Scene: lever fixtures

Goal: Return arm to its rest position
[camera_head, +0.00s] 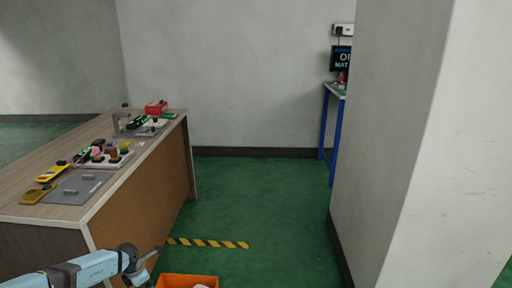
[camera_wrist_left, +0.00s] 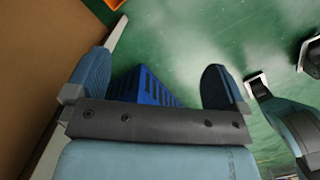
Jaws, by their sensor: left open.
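My left arm (camera_head: 85,268) comes in low at the left of the head view, beside the near end of the table. In the left wrist view my left gripper (camera_wrist_left: 158,75) has its two blue fingers wide apart. Nothing is held between them. A blue slatted crate (camera_wrist_left: 146,88) shows beyond the fingers, lower down and partly hidden by the gripper. A grey fixture plate (camera_head: 76,188) with small handles lies on the table's near end. The gripper is away from the tabletop fixtures.
The wood-topped table (camera_head: 50,150) holds several small coloured objects and a red box (camera_head: 156,107). An orange bin (camera_head: 186,281) stands on the floor in front. A white wall (camera_head: 400,130) blocks the right. Green floor (camera_head: 260,205) is open between, with a striped tape line (camera_head: 207,243).

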